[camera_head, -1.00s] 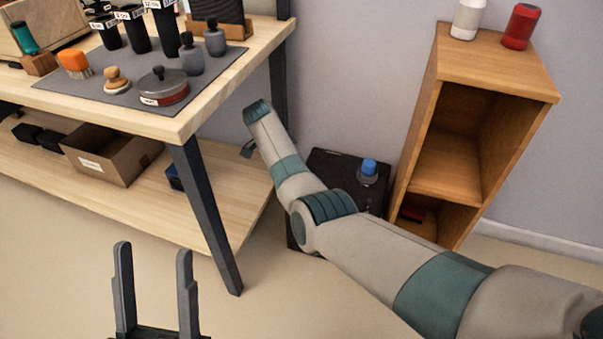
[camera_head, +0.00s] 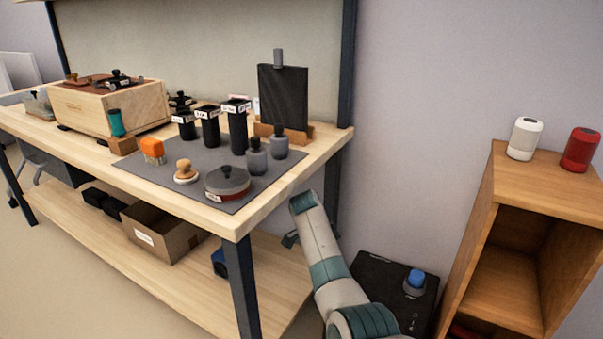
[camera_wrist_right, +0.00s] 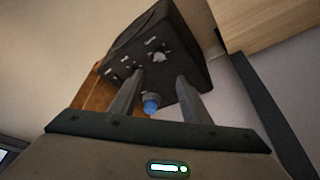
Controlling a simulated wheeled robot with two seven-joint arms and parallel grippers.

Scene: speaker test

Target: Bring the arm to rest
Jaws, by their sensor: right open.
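My right arm (camera_head: 326,262) comes up from the bottom of the head view, right of the workbench's front leg, grey with teal bands. Its gripper is mostly hidden behind the wrist there; a small dark part shows beside the bench edge. In the right wrist view my right gripper (camera_wrist_right: 159,80) is open, with nothing between its two fingers. A black box (camera_wrist_right: 180,45) with a blue knob (camera_wrist_right: 151,104) shows beyond the fingers; I cannot tell how far apart they are. My left gripper is not in view.
The wooden workbench (camera_head: 283,200) bears a grey mat (camera_head: 205,192) with several pots and tools. The black box (camera_head: 375,284) stands beyond my arm. At right, a wooden shelf (camera_head: 545,189) carries a white speaker (camera_head: 524,138) and a red speaker (camera_head: 580,150). A cardboard box (camera_head: 163,237) sits below.

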